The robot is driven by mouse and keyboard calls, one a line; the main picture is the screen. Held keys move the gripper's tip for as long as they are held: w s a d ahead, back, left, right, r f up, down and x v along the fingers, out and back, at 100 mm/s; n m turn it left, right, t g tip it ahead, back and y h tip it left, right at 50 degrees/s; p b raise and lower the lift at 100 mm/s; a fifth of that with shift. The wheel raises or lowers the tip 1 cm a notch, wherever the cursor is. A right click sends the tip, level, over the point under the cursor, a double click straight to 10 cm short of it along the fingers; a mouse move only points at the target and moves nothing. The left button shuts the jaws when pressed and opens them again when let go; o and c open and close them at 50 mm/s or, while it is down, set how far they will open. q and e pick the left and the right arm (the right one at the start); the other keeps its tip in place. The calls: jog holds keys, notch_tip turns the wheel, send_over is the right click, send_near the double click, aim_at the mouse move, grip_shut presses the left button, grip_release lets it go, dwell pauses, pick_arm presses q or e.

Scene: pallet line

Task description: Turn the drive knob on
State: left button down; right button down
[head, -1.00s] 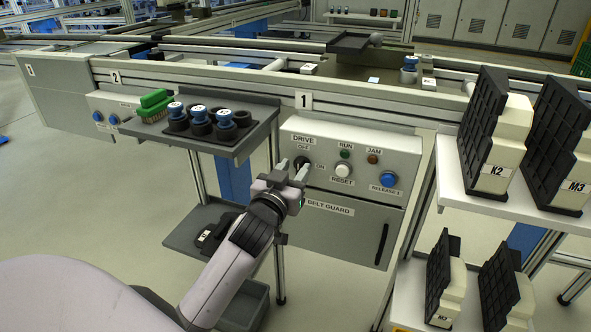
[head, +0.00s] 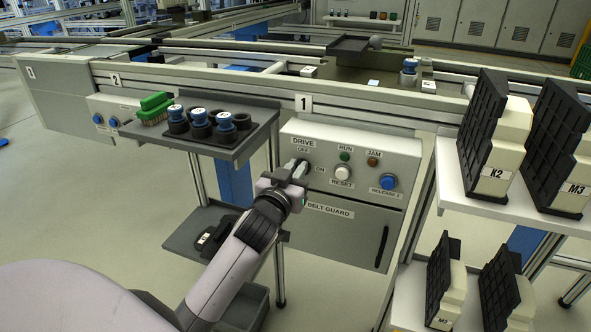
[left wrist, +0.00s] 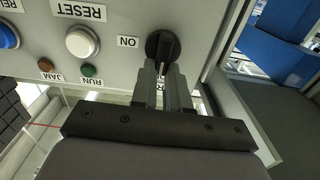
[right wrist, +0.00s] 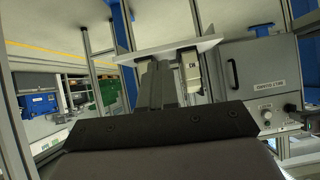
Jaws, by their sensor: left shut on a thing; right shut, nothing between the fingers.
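The black drive knob (left wrist: 160,48) sits on the grey control panel (left wrist: 115,20). Its grip bar lies between the fingers of my left gripper (left wrist: 166,68), which is shut on it. The bar is roughly upright in the left wrist view, and the ON label (left wrist: 127,42) is to its left. In the head view, my left gripper (head: 299,168) covers most of the knob. My right gripper (right wrist: 166,92) is shut and empty, away from the panel.
The white reset button (head: 343,172), green run lamp (head: 345,156), jam lamp and blue release button (head: 388,181) are right of the knob. A tray (head: 240,140) with blue-topped parts juts out to the left. The belt guard door (head: 340,223) is below.

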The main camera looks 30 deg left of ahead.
pick_arm(q)
jog(key=shift+r, duration=0.1)
pick_arm(e)
jog(key=shift+s+r, duration=0.1)
pick_arm(q)
jog(key=m+p, duration=0.1)
jog(key=m, duration=0.3)
jog(key=d+f+m+p, duration=0.1)
jog(key=m+p, duration=0.1)
jog(key=m, duration=0.3)
jog(key=m+p, duration=0.1)
jog(key=m, duration=0.4)
jog(key=shift+w+d+f+p, duration=0.2)
jog(key=shift+d+p, duration=0.1)
jog(key=shift+d, duration=0.05)
jog(key=shift+f+m, duration=0.15)
jog(key=shift+m, duration=0.7)
jog(key=shift+f+m, duration=0.15)
jog(key=shift+m, duration=0.7)
pick_arm(e)
jog(key=shift+s+d+r, duration=0.1)
jog(key=shift+d+r, duration=0.05)
jog(key=shift+r, duration=0.85)
jog(key=shift+s+d+r, duration=0.1)
jog(key=shift+d+r, duration=0.05)
jog(key=shift+r, duration=0.8)
pick_arm(q)
jog(key=shift+m, duration=0.3)
jog(key=c, duration=1.1)
grip_release()
